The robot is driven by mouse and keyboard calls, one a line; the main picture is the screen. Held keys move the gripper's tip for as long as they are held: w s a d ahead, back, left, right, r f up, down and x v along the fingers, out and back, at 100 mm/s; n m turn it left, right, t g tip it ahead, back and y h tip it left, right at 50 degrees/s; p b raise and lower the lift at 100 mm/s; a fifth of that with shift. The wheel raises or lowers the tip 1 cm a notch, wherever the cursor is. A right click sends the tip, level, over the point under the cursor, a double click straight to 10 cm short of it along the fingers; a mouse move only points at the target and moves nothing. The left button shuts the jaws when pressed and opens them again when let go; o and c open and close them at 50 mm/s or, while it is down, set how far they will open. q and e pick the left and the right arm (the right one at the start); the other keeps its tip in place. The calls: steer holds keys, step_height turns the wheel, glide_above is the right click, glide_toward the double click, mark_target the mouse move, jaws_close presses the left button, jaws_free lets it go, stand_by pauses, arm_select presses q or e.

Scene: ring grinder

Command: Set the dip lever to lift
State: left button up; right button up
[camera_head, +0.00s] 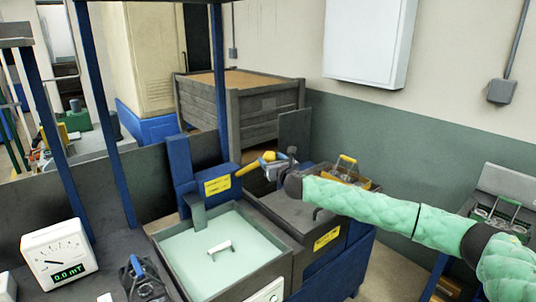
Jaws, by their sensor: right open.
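The dip lever (248,168) is a yellow bar with a rounded yellow end, on a blue post (183,172) behind the tank. It slants up to the right from the post. My right gripper (279,163), at the end of the green-sleeved arm, is open right beside the lever's rounded end. I cannot tell whether its fingers touch or surround the lever. A yellow label (217,185) sits on the post, its text too small to read. The tank (185,245) holds pale green liquid with a small white handle-shaped piece (220,247) showing. My left gripper is not in view.
A dark second tank (300,212) stands right of the first, with a yellow-handled carrier (347,170) behind it. A meter (58,257) reading 0.0 mT is at left. A wooden crate (270,115) stands behind. A dark tool-like object (147,282) is at the front.

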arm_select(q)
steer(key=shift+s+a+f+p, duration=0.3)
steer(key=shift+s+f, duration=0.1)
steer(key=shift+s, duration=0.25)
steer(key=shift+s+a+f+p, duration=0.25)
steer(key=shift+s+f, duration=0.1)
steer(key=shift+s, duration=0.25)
arm_select(e)
steer(key=shift+x, duration=2)
steer(key=c, duration=1.3)
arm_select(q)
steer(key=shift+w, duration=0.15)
arm_select(e)
steer(key=shift+c, duration=0.3)
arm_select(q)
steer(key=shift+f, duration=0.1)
arm_select(e)
steer(key=shift+f, duration=0.1)
arm_select(q)
steer(key=shift+b, duration=0.3)
arm_select(e)
steer(key=shift+s+f, duration=0.1)
